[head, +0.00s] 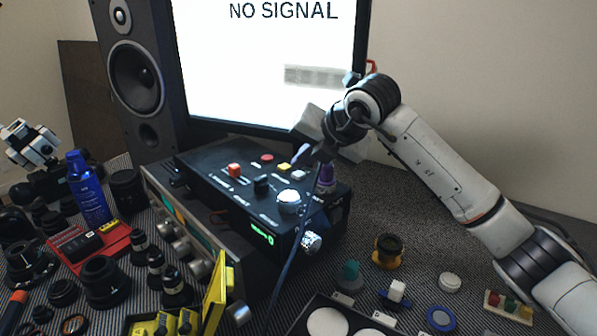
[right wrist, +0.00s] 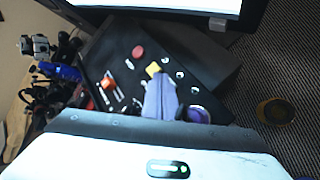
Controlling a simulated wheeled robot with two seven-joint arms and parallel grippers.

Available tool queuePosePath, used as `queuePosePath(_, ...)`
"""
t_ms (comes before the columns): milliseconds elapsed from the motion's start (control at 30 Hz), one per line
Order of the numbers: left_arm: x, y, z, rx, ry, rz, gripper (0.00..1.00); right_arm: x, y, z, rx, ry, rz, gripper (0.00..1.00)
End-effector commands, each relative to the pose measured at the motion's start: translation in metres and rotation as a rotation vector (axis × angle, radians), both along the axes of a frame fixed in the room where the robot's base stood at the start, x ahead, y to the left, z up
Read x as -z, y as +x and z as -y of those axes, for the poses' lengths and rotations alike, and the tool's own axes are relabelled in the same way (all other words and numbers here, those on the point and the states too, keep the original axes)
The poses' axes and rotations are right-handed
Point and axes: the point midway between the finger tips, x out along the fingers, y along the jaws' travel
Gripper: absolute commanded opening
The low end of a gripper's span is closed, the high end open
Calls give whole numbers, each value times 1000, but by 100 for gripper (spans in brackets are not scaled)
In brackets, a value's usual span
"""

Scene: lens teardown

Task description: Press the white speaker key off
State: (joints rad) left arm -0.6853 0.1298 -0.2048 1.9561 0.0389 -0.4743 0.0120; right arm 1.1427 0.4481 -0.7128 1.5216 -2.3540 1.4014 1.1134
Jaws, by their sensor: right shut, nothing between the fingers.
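The black control box (head: 215,190) stands in front of the monitor. The small white key (head: 298,175) is on its top, beside the yellow key (head: 283,168). My right gripper (head: 298,162) is shut and empty, with its lavender fingertips just above the keys. In the head view I cannot tell whether they touch the white key. In the right wrist view the shut fingers (right wrist: 160,82) end beside the yellow key (right wrist: 153,70), and the white key cannot be made out there.
A red button (head: 267,158), a red switch (head: 234,170), a white dome (head: 289,200) and a purple knob (head: 327,178) are also on the box. The monitor (head: 270,70) reads "NO SIGNAL". A speaker (head: 135,75) stands left; lenses and a blue bottle (head: 88,190) crowd the left side.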

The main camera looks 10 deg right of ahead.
Motion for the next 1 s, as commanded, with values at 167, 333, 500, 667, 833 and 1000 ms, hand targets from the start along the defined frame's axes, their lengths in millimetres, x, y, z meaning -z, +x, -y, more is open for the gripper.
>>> queuePosePath(167,-3,0,0,0,0,0,31,-5,0,0,1,0,1,0)
queuePosePath(333,-14,0,0,0,0,0,31,-22,0,0,0,0,1,0)
queuePosePath(500,-24,0,0,-1,1,0,31,-39,0,0,0,0,0,0)
queuePosePath(667,-33,0,0,-1,1,0,31,-55,0,0,1,0,1,0)
queuePosePath(833,-36,0,0,-1,1,0,31,-61,0,0,0,0,0,0)
queuePosePath(1000,-35,0,0,-1,1,0,31,-60,0,0,0,0,0,0)
